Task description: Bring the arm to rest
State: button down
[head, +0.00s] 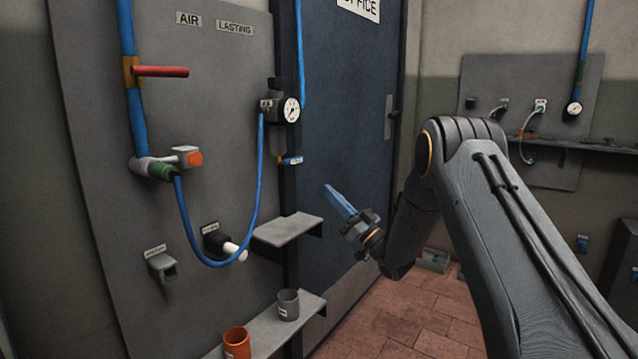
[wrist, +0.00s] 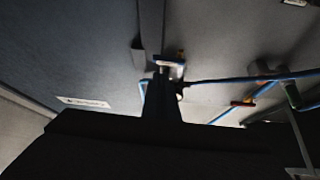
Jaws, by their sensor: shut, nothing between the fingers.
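My gripper (head: 338,198) hangs in free air in front of the blue door, right of the wall panel. Its two long bluish fingers lie together, pointing up and to the left, with nothing between them. In the wrist view my gripper (wrist: 162,85) is a dark shape against the wall, with the regulator area beyond it. My arm reaches in from the lower right and bends at the elbow.
The grey panel (head: 85,130) carries a red-handled valve (head: 160,71), a blue hose (head: 189,232) and a gauge (head: 291,110). A small shelf (head: 288,229) lies left of my gripper. Below are an orange cup (head: 237,343) and a grey cup (head: 288,304). The blue door (head: 350,120) stands behind.

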jog(key=s+d+f+m+g+h, duration=0.25)
jog(key=s+g+h, duration=0.3)
jog(key=s, duration=1.15)
jog(key=s+d+f+m+g+h, duration=0.1)
jog(key=s+f+m+g+h, duration=0.35)
jog(key=s, duration=1.15)
jog(key=s+d+f+g+h, duration=0.15)
jog(key=s+g+h, duration=0.55)
jog(key=s, duration=1)
jog(key=d+r+m+t+h+p, duration=0.1)
jog(key=d+r+p, duration=0.6)
jog(key=p, duration=0.7)
jog(key=shift+d+m+h, duration=0.5)
jog(key=shift+d, duration=0.1)
